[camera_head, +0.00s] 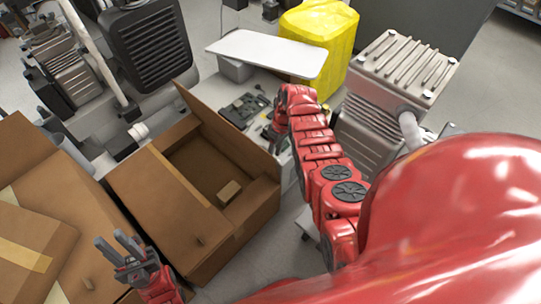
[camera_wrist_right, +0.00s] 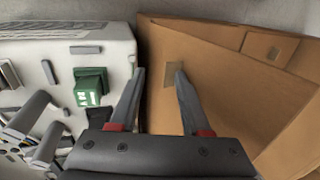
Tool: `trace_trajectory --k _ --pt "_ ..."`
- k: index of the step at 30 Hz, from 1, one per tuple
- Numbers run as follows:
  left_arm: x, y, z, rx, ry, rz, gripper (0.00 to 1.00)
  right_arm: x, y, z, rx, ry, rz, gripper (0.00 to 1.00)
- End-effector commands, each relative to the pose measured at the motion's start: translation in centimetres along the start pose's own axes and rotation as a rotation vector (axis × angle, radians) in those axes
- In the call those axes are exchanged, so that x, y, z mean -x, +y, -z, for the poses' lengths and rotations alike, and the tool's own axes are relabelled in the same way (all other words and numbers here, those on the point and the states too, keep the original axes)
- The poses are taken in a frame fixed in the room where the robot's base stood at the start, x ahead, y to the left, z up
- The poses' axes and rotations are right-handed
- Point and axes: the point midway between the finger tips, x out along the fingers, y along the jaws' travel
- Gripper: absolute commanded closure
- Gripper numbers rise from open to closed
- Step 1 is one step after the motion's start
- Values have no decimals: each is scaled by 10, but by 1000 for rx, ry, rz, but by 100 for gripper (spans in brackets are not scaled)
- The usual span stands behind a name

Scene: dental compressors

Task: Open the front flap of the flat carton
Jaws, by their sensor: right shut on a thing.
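The flat carton (camera_head: 188,258) is brown cardboard and stands in the middle of the head view. Its top is partly open. One flap (camera_head: 235,140) stands raised along the far right side, and a broad panel (camera_head: 160,190) lies across the left part. My right gripper (camera_head: 273,134) is at the outer side of the raised flap, partly hidden by its arm. In the right wrist view its fingers (camera_wrist_right: 160,80) straddle the edge of a cardboard panel (camera_wrist_right: 210,60) and are shut on it.
Other brown boxes (camera_head: 50,215) crowd the left. A ribbed grey compressor (camera_head: 385,90) and a yellow-covered object (camera_head: 320,30) stand at the back right. A white unit with a green switch (camera_wrist_right: 90,85) is close to my right gripper. Some floor (camera_head: 205,295) is clear in front.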

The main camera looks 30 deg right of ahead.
Motion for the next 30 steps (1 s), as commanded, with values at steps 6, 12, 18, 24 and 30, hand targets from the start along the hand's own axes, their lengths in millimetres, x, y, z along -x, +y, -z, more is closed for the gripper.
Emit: trace_trajectory --k 6,12,18,24,30 --pt "-34 -2 6 0 0 0 72 58 -7 0 5 -7 10 65" --pt "-58 -3 10 0 0 0 72 113 -12 3 14 -5 17 65" --pt "-67 -3 11 0 0 0 72 144 -16 4 20 -7 25 65" --pt "-67 -3 11 0 0 0 72 148 -16 4 22 -7 26 65" --pt "-67 -3 11 0 0 0 72 147 -17 4 22 -7 26 65"
